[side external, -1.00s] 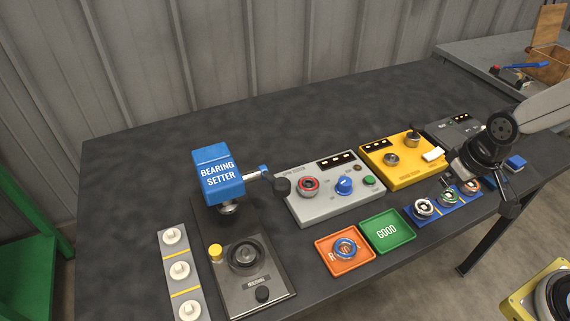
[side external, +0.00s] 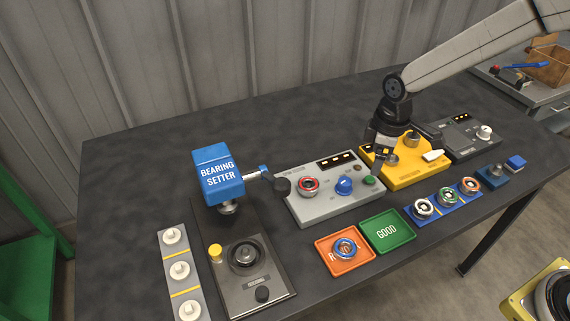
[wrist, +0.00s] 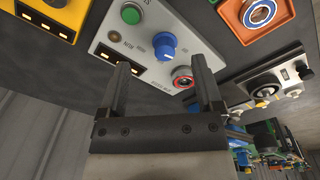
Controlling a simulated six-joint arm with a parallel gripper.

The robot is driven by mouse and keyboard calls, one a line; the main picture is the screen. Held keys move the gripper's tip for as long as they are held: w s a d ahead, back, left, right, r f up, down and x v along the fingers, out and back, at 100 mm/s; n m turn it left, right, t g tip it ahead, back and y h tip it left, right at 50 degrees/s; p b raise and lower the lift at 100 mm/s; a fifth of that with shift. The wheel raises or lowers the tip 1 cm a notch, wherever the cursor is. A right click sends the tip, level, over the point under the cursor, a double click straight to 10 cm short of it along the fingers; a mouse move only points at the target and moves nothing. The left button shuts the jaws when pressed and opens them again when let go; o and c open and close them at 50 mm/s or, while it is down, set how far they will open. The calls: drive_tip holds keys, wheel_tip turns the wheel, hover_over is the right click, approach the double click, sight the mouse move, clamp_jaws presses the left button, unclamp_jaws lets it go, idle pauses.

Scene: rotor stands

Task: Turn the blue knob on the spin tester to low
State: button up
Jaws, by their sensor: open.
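The spin tester is a grey box (side external: 330,210) on the dark bench. Its blue knob (side external: 344,186) is on the top face, between a red-ringed rotor (side external: 308,186) and a green button (side external: 369,181). In the wrist view the blue knob (wrist: 164,45) lies just beyond the fingertips, roughly between them. The knob's dial markings are too small to read. My gripper (side external: 379,167) is open and empty, above the right end of the tester near the yellow box. It also shows in the wrist view (wrist: 160,66), with both fingers apart and not touching the knob.
The yellow tester (side external: 405,175) stands right of the spin tester, with a dark grey box (side external: 462,137) beyond. The orange tray (side external: 345,262) and green GOOD tray (side external: 387,232) lie in front. The blue bearing setter (side external: 218,175) stands left. The bench behind is clear.

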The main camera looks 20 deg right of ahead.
sight(345, 180)
drive_tip(key=w+a+n, duration=0.1)
drive_tip(key=w+a+f+n, duration=0.1)
drive_tip(key=w+a+n, duration=0.2)
drive_tip(key=shift+w+f+g, duration=0.1)
drive_tip(key=shift+f+g, duration=0.3)
drive_tip(key=shift+f, duration=3.9)
clamp_jaws()
